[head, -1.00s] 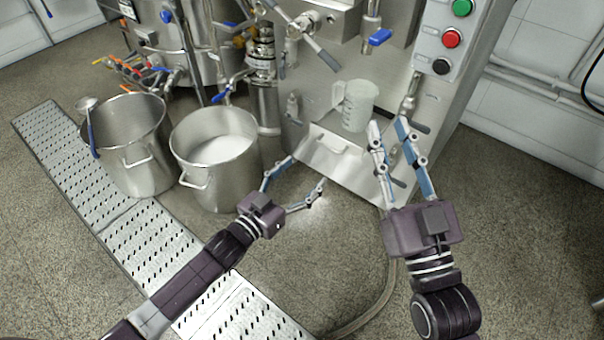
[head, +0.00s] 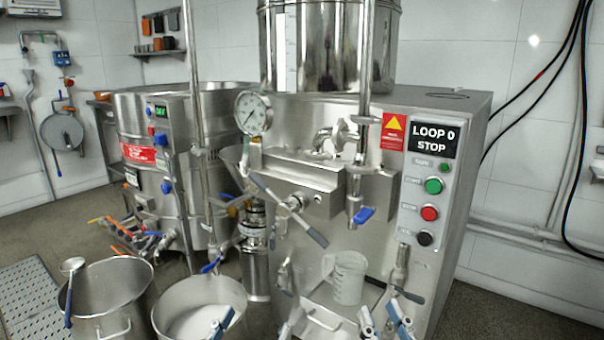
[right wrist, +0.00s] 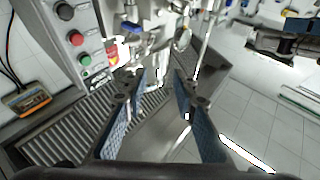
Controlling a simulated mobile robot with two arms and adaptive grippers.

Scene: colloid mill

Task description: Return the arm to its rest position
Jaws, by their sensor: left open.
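My right gripper (head: 384,318) shows only its blue-padded fingertips at the bottom edge of the head view, in front of the mill. In the right wrist view its two fingers (right wrist: 160,85) are spread apart with nothing held between them. My left gripper (head: 254,328) shows at the bottom edge, left of the right one, in front of the pots. Its fingers are apart and it seems empty. The rest of both arms is out of the head view.
The steel mill (head: 330,235) with its STOP display (head: 435,139) stands close ahead. A clear measuring jug (head: 348,278) stands at its front. Two steel pots, one with a ladle (head: 71,285) and one holding white liquid (head: 200,322), stand left. Black cables (head: 567,130) hang right.

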